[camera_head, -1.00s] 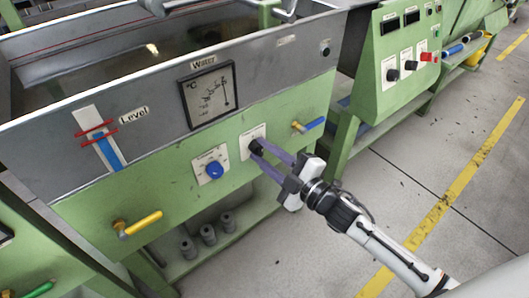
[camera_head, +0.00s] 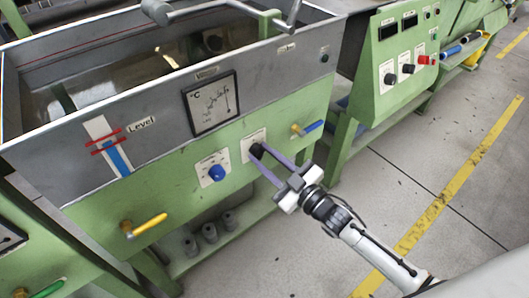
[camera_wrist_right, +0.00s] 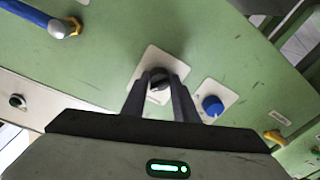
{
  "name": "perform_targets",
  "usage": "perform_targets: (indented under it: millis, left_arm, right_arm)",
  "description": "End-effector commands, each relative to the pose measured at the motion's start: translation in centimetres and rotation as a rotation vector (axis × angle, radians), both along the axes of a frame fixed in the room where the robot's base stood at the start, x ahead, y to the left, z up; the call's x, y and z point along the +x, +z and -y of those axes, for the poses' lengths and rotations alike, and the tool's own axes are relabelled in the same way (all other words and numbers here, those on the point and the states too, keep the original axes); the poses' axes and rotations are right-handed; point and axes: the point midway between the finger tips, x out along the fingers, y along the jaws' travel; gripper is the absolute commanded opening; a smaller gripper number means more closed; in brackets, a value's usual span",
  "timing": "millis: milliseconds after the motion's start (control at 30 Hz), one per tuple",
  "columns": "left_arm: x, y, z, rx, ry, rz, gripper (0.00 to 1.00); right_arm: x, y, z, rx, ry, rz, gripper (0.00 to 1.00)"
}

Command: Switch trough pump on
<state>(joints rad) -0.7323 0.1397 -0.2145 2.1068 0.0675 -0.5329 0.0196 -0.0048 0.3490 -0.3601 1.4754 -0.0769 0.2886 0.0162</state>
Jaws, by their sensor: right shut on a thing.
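The green trough (camera_head: 180,185) fills the left and middle of the head view. On its front is a black rotary knob (camera_head: 257,150) on a white plate, which also shows in the right wrist view (camera_wrist_right: 160,77). My right gripper (camera_head: 262,156) reaches it from the lower right, and its purple fingers are shut on the knob, one on each side. The plate's lettering is too small to read. A blue knob (camera_head: 217,172) on its own plate sits just left of it. My left gripper is not in view.
A blue-handled valve (camera_head: 308,128) lies right of the knob and a yellow-handled valve (camera_head: 145,225) at lower left. A temperature gauge (camera_head: 211,104) is above. A second green panel (camera_head: 395,60) stands at right. The floor at right is clear.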

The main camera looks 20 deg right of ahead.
Motion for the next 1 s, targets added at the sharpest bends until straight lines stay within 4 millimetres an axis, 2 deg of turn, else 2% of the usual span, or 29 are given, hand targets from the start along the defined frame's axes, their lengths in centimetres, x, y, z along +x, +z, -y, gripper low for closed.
perform_targets:
  millis: [233,500,1000]
  left_arm:
    - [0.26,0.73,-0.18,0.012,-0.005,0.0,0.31]
    - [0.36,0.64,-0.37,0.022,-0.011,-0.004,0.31]
    - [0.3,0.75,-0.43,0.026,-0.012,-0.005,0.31]
  right_arm:
    - [0.07,0.18,0.09,0.198,-0.002,-0.07,0.04]
    - [0.05,0.07,0.07,0.353,-0.003,-0.126,0.04]
    - [0.03,-0.06,0.07,0.438,-0.002,-0.157,0.04]
